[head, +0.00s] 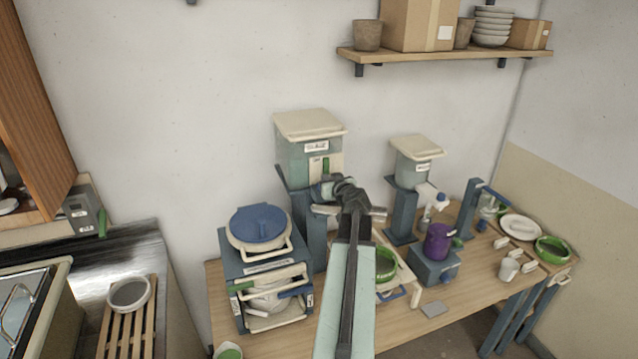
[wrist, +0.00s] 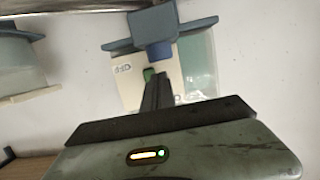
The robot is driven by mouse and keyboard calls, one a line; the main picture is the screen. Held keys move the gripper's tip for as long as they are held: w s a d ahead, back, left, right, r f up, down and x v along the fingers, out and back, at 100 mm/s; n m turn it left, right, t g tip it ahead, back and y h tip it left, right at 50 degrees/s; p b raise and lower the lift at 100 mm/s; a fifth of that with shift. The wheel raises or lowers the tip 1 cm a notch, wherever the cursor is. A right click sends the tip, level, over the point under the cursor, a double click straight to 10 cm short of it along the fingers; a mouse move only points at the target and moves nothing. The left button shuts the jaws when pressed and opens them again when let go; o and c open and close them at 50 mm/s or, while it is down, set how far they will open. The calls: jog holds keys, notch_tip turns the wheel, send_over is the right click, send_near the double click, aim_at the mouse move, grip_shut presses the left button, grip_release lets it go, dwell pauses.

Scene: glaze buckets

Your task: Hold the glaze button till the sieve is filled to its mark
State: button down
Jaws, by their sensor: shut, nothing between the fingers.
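A pale green bucket (head: 295,165) with a cream lid stands on a blue stand, and its front has a cream panel (head: 316,168) with a small green part. My gripper (head: 330,189) is shut and empty in front of this panel. In the wrist view the fingertips (wrist: 157,76) lie close to the green part (wrist: 150,73), below a blue block (wrist: 160,50); I cannot tell whether they touch it. I cannot tell for sure which part is the button. A green-rimmed bowl, perhaps the sieve (head: 387,263), sits lower, partly hidden by my arm; its fill level is not visible.
A second, smaller bucket (head: 413,168) stands to the right, near a purple jug (head: 438,240) on a blue box. A blue rack (head: 240,300) with a blue-lidded pot is at the left. A shelf (head: 440,55) hangs above. The table's front right has bare wood.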

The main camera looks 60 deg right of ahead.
jog(key=shift+w+a+f, duration=0.35)
jog(key=shift+w+f, duration=0.05)
jog(key=shift+f, duration=0.15)
jog(key=f+b, duration=0.2)
jog(key=shift+s+a+f+b, duration=0.1)
jog(key=shift+s+a+b, duration=0.1)
jog(key=shift+a+b, duration=0.2)
